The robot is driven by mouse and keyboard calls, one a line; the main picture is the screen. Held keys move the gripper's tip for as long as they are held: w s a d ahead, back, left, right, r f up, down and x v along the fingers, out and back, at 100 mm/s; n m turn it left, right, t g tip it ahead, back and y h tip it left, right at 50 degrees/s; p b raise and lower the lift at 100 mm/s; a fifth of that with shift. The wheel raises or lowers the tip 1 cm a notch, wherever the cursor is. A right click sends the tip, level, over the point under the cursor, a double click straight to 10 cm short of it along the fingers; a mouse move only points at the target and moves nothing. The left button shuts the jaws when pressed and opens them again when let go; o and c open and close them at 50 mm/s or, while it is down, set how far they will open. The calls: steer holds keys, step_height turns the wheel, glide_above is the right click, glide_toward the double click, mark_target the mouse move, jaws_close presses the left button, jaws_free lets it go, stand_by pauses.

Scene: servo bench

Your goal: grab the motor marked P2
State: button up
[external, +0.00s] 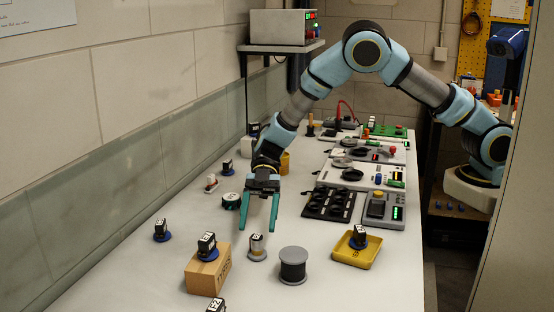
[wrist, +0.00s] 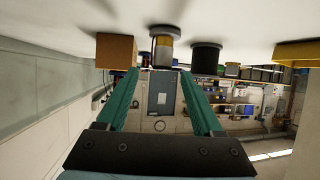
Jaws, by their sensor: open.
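Several small dark motors with white labels stand on the bench. One (external: 161,230) sits on a blue disc at left, one (external: 207,245) on a cardboard box (external: 203,279), one (external: 358,237) in a yellow tray (external: 349,256), and one (external: 216,305) is cut by the bottom edge. Their labels are too small to read surely, so I cannot tell which is P2. My gripper (external: 258,228) is open and empty, fingers pointing toward the near bench, just behind a silver-and-tan cylinder (external: 257,247). In the wrist view my gripper (wrist: 160,76) shows nothing held; the cylinder (wrist: 164,50) appears beyond its tips.
A dark spool (external: 293,265) stands right of the cylinder; it also shows in the wrist view (wrist: 206,58). Trays and instruments (external: 380,210) line the right side. Bare bench lies between the left motor and box.

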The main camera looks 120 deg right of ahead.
mark_target(257, 236)
steer(key=p+x, duration=0.1)
steer(key=x, duration=0.3)
steer(key=shift+a+f+p, duration=0.25)
steer(key=shift+f+p, duration=0.15)
jaws_close()
